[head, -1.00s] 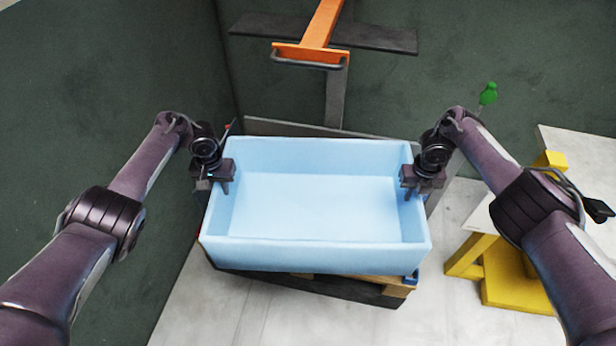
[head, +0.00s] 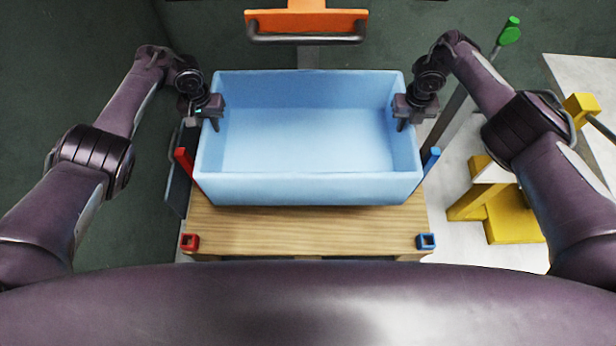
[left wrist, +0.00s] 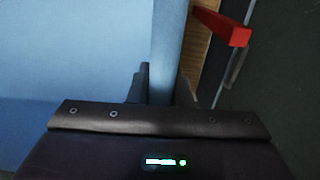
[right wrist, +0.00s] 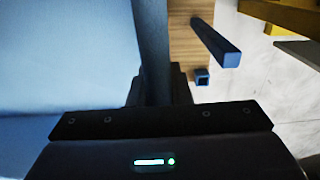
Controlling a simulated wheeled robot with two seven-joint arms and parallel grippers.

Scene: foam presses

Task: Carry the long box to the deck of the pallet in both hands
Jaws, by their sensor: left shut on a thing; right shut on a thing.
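The long box is a light blue, open-topped, empty tub (head: 308,188) in the head view, looking level. My left gripper (head: 212,122) is shut on its left end wall, and my right gripper (head: 403,122) is shut on its right end wall. The wall runs between the fingers in the left wrist view (left wrist: 166,45) and in the right wrist view (right wrist: 152,45). The pallet's wooden deck (head: 308,230) lies under the box, its front strip bare. I cannot tell whether the box touches the deck.
A red post (head: 187,168) and a blue post (head: 431,160) stand close beside the box. A red socket (head: 190,242) and a blue socket (head: 426,241) mark the front corners. An orange part with a dark bar (head: 305,24) is behind. Yellow stands (head: 512,215) are right.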

